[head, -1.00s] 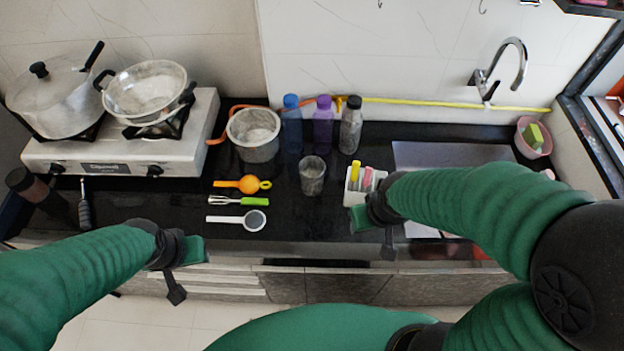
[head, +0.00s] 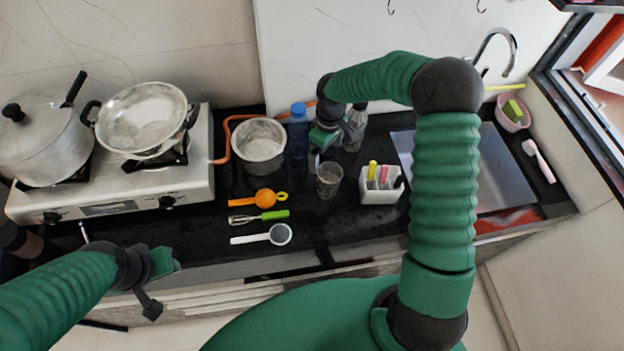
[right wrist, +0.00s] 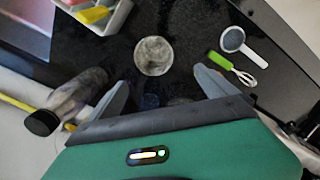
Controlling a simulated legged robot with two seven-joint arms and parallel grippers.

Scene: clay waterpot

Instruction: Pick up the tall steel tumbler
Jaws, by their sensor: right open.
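The tall steel tumbler (head: 329,181) stands upright on the black counter, right of the steel pot and left of the white caddy. My right gripper (head: 322,142) is above and just behind it, reaching in from the back. In the right wrist view the tumbler (right wrist: 154,56) shows from above, beyond and between the two spread fingers (right wrist: 163,90). The right gripper is open and empty, apart from the tumbler as far as I can tell. My left gripper (head: 163,263) hangs at the counter's front left, away from the tumbler; its fingers are not clear.
A blue bottle (head: 298,130) and a clear dark-capped bottle (head: 355,127) stand close to my right gripper; the purple bottle is hidden. The steel pot (head: 258,146) and white caddy (head: 381,188) flank the tumbler. Utensils (head: 262,198) lie left of it. Counter in front is clear.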

